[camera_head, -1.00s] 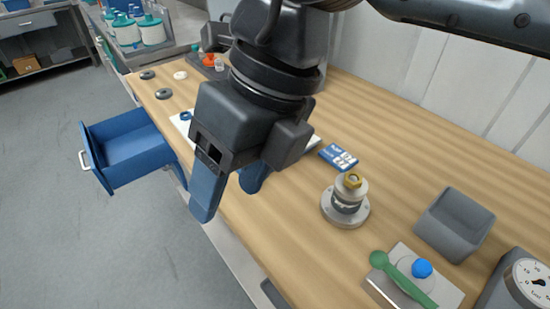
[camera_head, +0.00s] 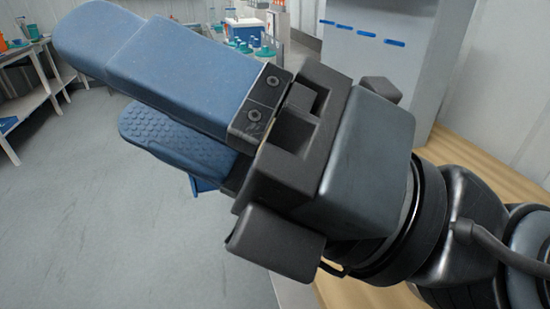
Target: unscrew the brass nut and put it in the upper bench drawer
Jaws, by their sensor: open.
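My gripper (camera_head: 106,82) fills the middle of the view, close to the camera. Its two blue fingers point to the upper left and are apart, with nothing visible between them. A small blue piece (camera_head: 203,186) shows below the lower finger; it looks like part of the open drawer, and the rest is hidden behind my gripper. The brass nut and the vessel under it are not in view now.
The wooden bench top (camera_head: 492,150) shows at the right, partly behind my arm. A grey cabinet (camera_head: 395,25) with blue strips stands behind my gripper. A white side table (camera_head: 38,88) stands at the far left. Grey floor (camera_head: 75,220) lies open at the left.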

